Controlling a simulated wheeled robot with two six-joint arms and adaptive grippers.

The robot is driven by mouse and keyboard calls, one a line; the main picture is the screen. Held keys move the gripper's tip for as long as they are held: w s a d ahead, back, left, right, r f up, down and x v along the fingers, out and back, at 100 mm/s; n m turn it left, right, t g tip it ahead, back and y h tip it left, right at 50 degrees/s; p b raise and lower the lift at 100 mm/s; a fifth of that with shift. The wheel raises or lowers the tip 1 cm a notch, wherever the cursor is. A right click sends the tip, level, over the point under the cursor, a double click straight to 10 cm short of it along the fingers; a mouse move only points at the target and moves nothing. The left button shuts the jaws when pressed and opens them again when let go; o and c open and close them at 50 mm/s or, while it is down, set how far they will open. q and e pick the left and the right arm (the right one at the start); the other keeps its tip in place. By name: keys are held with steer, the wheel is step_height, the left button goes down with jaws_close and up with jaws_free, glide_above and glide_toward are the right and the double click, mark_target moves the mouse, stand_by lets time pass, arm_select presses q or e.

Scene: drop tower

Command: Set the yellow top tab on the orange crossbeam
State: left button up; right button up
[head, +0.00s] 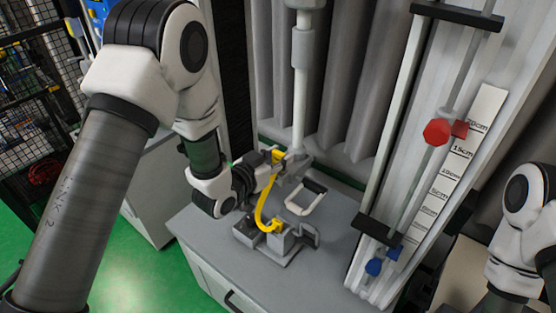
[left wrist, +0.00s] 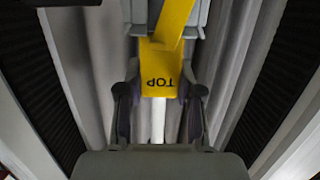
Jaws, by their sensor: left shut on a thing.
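The yellow top tab (left wrist: 158,82) is a flat yellow end marked TOP, seen upside down between the fingers of my left gripper (left wrist: 161,98) in the left wrist view. In the head view my left gripper (head: 277,168) is shut on this tab (head: 277,156), beside the pale vertical post. A yellow strap (head: 261,208) curves down from the gripper to a grey device on the cabinet top. I cannot make out an orange crossbeam in either view. My right arm shows at the right edge, but its gripper is out of view.
The grey cabinet top (head: 215,250) holds the grey device (head: 284,243) and a white-framed handle (head: 306,198). A tall rail with a centimetre scale (head: 459,150), a red block (head: 437,132) and blue knobs (head: 374,267) stands at right. Grey curtains hang behind.

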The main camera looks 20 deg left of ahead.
arm_select(q)
step_height(320, 180, down, 2)
steer(key=shift+s+a+f+p, duration=0.1)
steer(key=shift+f+p, duration=0.1)
steer(key=shift+p, duration=0.15)
steer(key=shift+f, duration=0.2)
arm_select(e)
steer(key=shift+r, duration=0.45)
arm_select(q)
steer(key=o, duration=0.9)
